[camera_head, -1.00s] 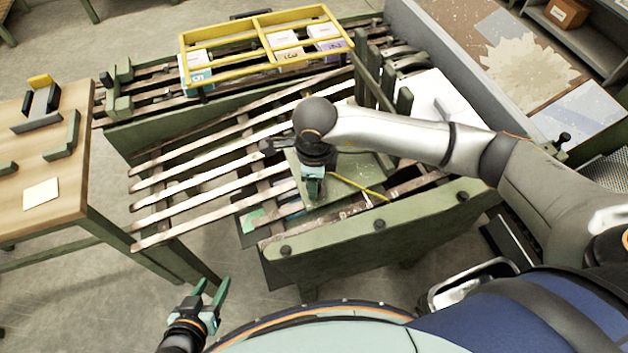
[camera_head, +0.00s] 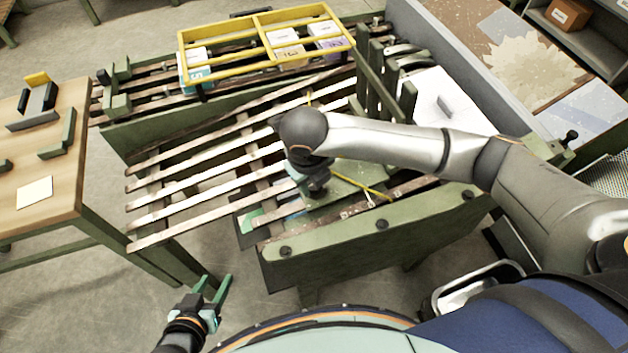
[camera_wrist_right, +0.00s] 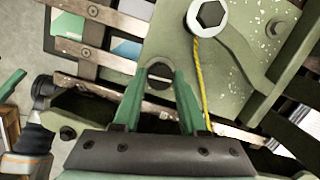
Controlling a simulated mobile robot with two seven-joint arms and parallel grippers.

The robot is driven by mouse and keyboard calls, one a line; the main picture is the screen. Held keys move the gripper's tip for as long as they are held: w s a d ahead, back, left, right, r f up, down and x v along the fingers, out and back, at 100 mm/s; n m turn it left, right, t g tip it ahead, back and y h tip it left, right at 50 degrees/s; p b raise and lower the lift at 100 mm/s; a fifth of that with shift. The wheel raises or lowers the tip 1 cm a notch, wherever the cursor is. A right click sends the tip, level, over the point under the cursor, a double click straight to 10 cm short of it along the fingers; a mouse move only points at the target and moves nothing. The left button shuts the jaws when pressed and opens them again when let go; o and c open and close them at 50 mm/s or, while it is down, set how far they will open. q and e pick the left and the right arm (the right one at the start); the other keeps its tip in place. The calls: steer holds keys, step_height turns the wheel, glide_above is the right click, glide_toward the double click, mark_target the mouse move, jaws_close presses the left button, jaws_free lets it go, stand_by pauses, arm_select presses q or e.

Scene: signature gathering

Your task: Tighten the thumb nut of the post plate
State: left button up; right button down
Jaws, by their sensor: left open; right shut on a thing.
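The green post plate (camera_wrist_right: 240,75) fills the upper right of the right wrist view and is partly hidden under my arm in the head view (camera_head: 350,170). A small dark round piece, seemingly the thumb nut (camera_wrist_right: 160,72), sits at the plate's edge between the fingertips of my right gripper (camera_wrist_right: 160,84). My right gripper is shut on it; in the head view the fingertips are largely hidden beneath the wrist. My left gripper (camera_head: 219,287) is open and empty, low at the left, away from the plate.
A loose-looking green lever with a hex nut (camera_wrist_right: 210,14) and a yellow cord (camera_wrist_right: 202,85) lie beside the right gripper. Wooden slats (camera_head: 200,190) run left of the plate. A yellow rack (camera_head: 262,22) with boxes stands behind. A wooden table (camera_head: 60,150) is at left.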

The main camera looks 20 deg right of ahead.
arm_select(q)
steer(key=shift+s+f, duration=0.1)
arm_select(e)
steer(key=shift+m, duration=0.5)
arm_select(q)
steer(key=shift+s+f, duration=0.15)
steer(key=shift+s, duration=0.1)
steer(key=shift+a, duration=0.1)
arm_select(e)
steer(key=shift+c, duration=2.2)
jaws_free()
arm_select(q)
steer(key=shift+w, duration=0.15)
steer(key=shift+w, duration=0.1)
arm_select(e)
steer(key=shift+r, duration=0.1)
